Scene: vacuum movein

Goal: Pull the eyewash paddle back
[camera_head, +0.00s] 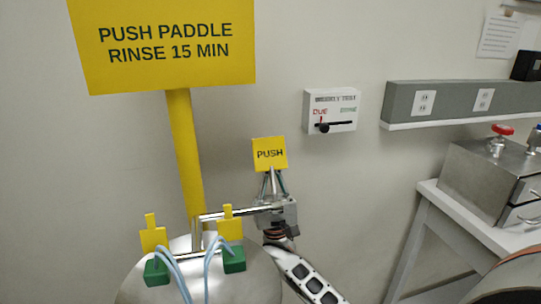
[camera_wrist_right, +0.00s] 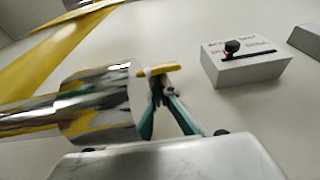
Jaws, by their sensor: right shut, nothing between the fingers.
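The eyewash paddle is a yellow square plate marked PUSH (camera_head: 269,154). It stands on the valve at the end of a metal pipe, right of the yellow post. My left gripper is not in view.
The metal eyewash bowl (camera_head: 205,285) has two green spray heads (camera_head: 157,272) with yellow caps and pale hoses. A yellow sign (camera_head: 165,45) stands on its post. A white test box with a slider (camera_head: 331,110) hangs on the wall. A bench with a metal box (camera_head: 485,180) is at right.

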